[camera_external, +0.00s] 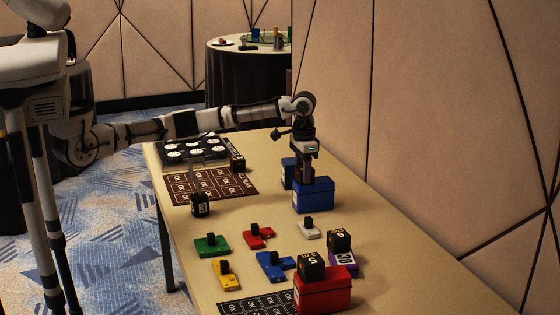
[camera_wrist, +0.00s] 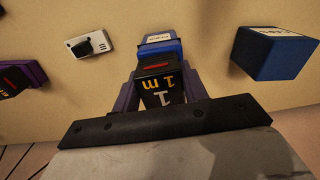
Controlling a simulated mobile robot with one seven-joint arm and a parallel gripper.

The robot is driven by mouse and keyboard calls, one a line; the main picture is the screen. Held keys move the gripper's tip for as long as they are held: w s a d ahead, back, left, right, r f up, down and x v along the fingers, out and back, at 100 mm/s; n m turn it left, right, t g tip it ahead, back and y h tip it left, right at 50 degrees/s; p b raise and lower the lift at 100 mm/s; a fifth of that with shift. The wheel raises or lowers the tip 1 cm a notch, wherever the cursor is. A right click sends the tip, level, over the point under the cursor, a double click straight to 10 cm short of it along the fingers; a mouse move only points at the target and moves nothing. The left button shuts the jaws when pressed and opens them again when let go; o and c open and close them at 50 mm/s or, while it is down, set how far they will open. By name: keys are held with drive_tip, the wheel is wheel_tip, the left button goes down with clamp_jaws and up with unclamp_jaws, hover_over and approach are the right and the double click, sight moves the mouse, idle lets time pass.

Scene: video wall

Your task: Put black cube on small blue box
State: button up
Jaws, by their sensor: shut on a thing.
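My gripper (camera_external: 306,172) is pointing down over the near blue box (camera_external: 314,195) on the table. It is shut on a black cube (camera_wrist: 160,82) with yellow marks and a red stripe, seen between the fingers in the wrist view. The near blue box, with a white label, shows just beyond the cube (camera_wrist: 160,45). I cannot tell whether the cube touches its top. A second blue box (camera_wrist: 274,52) stands apart to the right in the wrist view; in the external view it is partly hidden behind the near one (camera_external: 289,170).
A white block (camera_external: 308,230) with a black knob lies in front of the near blue box. Coloured knobbed blocks, a red box (camera_external: 323,292) with a black cube on top, and a purple block (camera_external: 345,262) fill the near table. A wall runs along the right.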

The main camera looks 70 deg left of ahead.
drive_tip(key=o, duration=1)
drive_tip(key=shift+r, duration=0.1)
wheel_tip(320, 180, up, 12)
drive_tip(key=b, duration=0.1)
drive_tip(key=shift+r, duration=0.1)
